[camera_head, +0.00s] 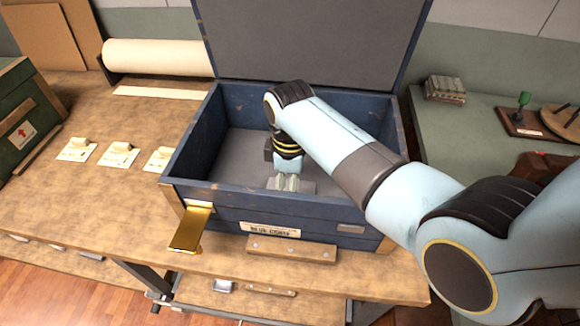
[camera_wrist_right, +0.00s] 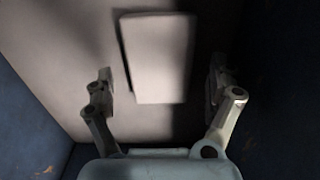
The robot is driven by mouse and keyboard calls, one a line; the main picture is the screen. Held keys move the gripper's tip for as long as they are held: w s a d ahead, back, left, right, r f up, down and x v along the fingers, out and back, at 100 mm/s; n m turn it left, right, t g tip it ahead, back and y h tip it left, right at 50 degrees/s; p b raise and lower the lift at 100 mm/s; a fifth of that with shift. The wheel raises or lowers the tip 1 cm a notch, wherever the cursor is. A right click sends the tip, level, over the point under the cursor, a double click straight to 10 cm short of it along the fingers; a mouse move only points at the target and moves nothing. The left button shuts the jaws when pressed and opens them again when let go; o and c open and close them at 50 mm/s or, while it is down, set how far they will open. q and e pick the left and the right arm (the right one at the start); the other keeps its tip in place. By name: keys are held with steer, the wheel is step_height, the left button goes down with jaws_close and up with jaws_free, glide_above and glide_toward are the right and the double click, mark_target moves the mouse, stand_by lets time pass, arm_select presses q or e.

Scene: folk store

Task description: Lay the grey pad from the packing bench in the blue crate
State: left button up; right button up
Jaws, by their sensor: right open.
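The blue crate (camera_head: 190,170) stands open on the packing bench (camera_head: 70,205), its lid (camera_head: 310,40) raised at the back. My right arm reaches over the crate's right wall, and my right gripper (camera_head: 287,184) points down inside it. The grey pad (camera_head: 307,187) is inside the crate, partly hidden by the gripper. In the right wrist view the pad (camera_wrist_right: 158,50) lies flat over the crate floor, between and beyond the open fingers (camera_wrist_right: 160,85), with gaps on both sides. My left gripper is not in view.
A brass-coloured plate (camera_head: 191,229) sticks out at the crate's front left corner. Several small labelled cards (camera_head: 118,153) and a paper roll (camera_head: 155,56) are on the bench to the left. A green crate (camera_head: 25,120) stands at far left. A side surface with small items (camera_head: 445,88) lies right.

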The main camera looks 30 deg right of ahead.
step_height(320, 180, up, 11)
steer(key=shift+p, duration=0.3)
stand_by(0.5)
